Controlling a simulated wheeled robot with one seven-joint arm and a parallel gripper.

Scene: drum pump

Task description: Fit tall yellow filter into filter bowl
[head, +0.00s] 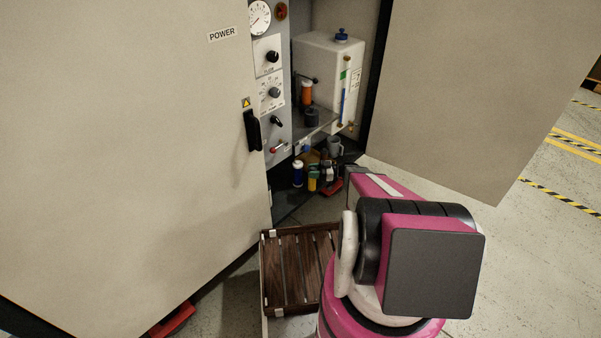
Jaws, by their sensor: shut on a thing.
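A small yellow cylinder with a green band (312,182) stands on the dark cabinet floor among several small items. It is too small to tell whether it is the tall yellow filter. An orange cylinder (306,93) is upright inside the cabinet, above a dark round cup (312,117) at the shelf. I cannot tell whether that cup is the filter bowl.
A white tank with a blue cap (330,65) stands in the cabinet. A white and blue cylinder (297,175) and a grey mug (334,146) are on its floor. A slatted wooden crate (290,260) lies in front. Large doors (480,90) flank the opening.

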